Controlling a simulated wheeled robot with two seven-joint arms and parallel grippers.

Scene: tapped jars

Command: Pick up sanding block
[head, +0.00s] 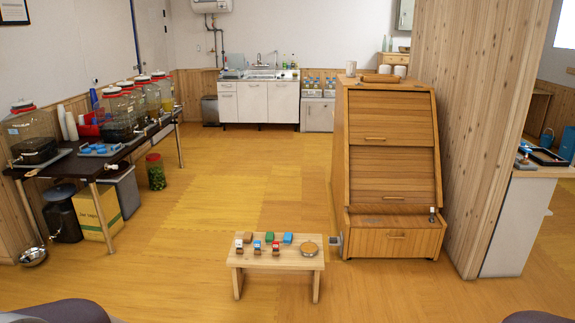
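A low wooden bench (277,260) stands on the floor in the lower middle of the head view. In its back row lie a brown block (247,237), a green block (269,237) and a blue block (287,238). In front are several small items with red, white and blue parts (257,247). A round wooden disc (309,248) lies at the right end. Any of the blocks could be the sanding block; they are too small to tell which. Neither of my grippers shows; only dark rounded parts of mine show at the bottom corners.
A wooden cabinet (392,160) stands right behind the bench, beside a wood-clad wall (465,120). A dark table (75,168) with tapped jars runs along the left. A metal bowl (33,256) is on the floor. The floor (150,285) around the bench's left and front is clear.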

